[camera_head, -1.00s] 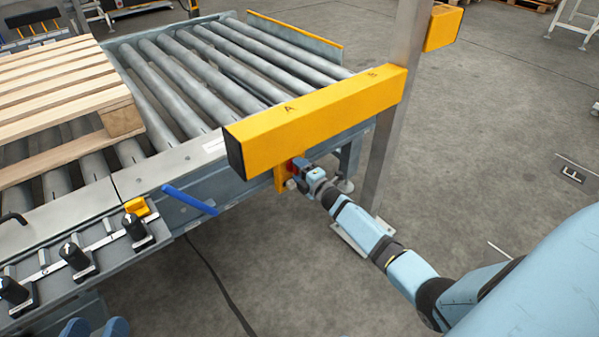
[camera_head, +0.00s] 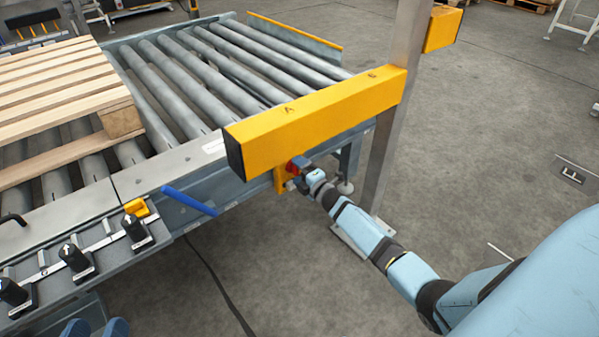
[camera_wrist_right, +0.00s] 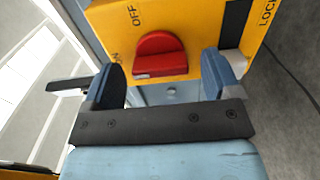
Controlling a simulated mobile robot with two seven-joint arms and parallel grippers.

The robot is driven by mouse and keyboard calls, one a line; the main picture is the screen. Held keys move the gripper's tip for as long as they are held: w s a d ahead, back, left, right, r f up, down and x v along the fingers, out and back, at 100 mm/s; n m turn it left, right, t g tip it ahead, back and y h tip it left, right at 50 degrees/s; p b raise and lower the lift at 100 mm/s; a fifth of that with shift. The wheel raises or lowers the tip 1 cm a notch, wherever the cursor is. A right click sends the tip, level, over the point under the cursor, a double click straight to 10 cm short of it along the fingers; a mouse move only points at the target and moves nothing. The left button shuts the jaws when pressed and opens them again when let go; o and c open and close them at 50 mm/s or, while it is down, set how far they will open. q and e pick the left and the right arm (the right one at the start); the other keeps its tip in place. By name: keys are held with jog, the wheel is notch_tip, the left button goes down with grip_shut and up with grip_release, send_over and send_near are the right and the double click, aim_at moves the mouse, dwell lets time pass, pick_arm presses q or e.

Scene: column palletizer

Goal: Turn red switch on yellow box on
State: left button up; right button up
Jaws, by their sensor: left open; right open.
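The yellow box (camera_wrist_right: 205,20) fills the top of the right wrist view, with a red switch (camera_wrist_right: 160,57) on its face. OFF and ON labels are beside the switch; I cannot tell which it points at. In the head view, the small yellow box (camera_head: 280,181) and red switch (camera_head: 297,165) are under the long yellow beam, partly hidden. My right gripper (camera_wrist_right: 168,66) is open, with its blue fingers on either side of the switch; contact is not clear. It is also in the head view (camera_head: 305,177). My left gripper (camera_head: 95,327) is open at the bottom left edge, mostly cut off.
The yellow beam (camera_head: 320,115) hangs directly over the switch, beside a grey post (camera_head: 387,150). A roller conveyor (camera_head: 215,65) carries a wooden pallet (camera_head: 60,85). A blue handle (camera_head: 188,200) and black knobs (camera_head: 75,257) line its edge.

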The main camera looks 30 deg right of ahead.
pick_arm(q)
jog(key=shift+n+t, duration=0.6)
jog(key=shift+t, duration=0.1)
jog(key=r+p, duration=0.4)
jog(key=shift+s+r, duration=0.3)
jog(key=shift+s, duration=0.05)
pick_arm(e)
jog(key=s+d, duration=0.1)
jog(key=s, duration=1.2)
jog(key=shift+s, duration=0.35)
pick_arm(q)
jog(key=shift+f, duration=0.1)
